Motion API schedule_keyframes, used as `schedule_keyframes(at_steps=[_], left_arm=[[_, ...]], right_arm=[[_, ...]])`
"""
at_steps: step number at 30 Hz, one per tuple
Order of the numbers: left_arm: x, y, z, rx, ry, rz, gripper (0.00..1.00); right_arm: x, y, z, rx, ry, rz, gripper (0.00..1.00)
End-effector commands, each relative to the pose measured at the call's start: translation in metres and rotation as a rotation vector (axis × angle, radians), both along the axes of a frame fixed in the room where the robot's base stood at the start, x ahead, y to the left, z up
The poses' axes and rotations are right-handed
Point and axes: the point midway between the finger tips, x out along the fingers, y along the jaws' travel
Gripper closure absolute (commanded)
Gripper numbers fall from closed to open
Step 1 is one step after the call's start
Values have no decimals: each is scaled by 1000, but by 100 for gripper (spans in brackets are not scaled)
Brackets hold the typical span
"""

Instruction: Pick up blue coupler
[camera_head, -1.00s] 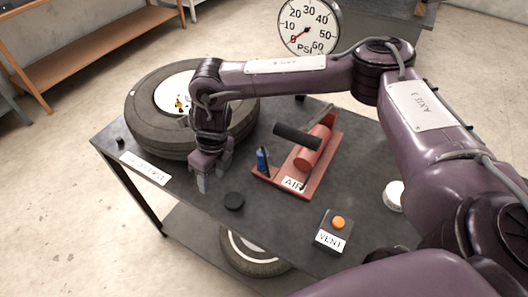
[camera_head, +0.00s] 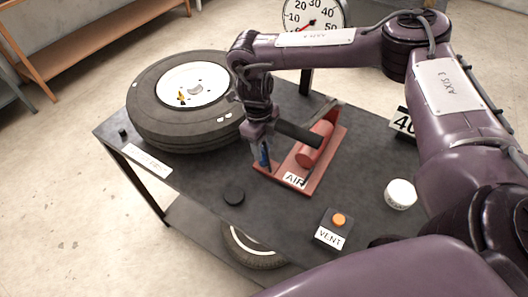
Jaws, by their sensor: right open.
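The blue coupler (camera_head: 265,155) stands upright at the left end of the red air pump's base (camera_head: 312,170), near the "AIR" label. My right gripper (camera_head: 262,152) points down directly over the coupler, and its fingers are around or just beside it. The fingers partly hide the coupler, so I cannot tell whether they touch it. The jaws are open. My left gripper is not in view.
A tire with a white hub (camera_head: 150,108) lies on the dark table (camera_head: 290,215) at left. A gauge (camera_head: 312,16) is behind.

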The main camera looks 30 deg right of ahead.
Motion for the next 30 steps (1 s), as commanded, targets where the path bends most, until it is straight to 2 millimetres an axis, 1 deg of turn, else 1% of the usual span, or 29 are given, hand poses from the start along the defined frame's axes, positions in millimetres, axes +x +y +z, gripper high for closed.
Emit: schedule_keyframes(at_steps=[3, 9, 18, 21, 30], left_arm=[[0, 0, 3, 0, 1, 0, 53], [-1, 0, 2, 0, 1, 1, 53], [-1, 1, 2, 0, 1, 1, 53], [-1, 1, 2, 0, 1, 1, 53], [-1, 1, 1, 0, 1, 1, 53]], right_arm=[[-1, 0, -6, 0, 0, 0, 49], [-1, 0, -7, 1, -1, 0, 49], [0, 0, -6, 1, -1, 0, 88], [0, 0, -6, 1, -1, 0, 100], [0, 0, -4, 1, -2, 0, 100]])
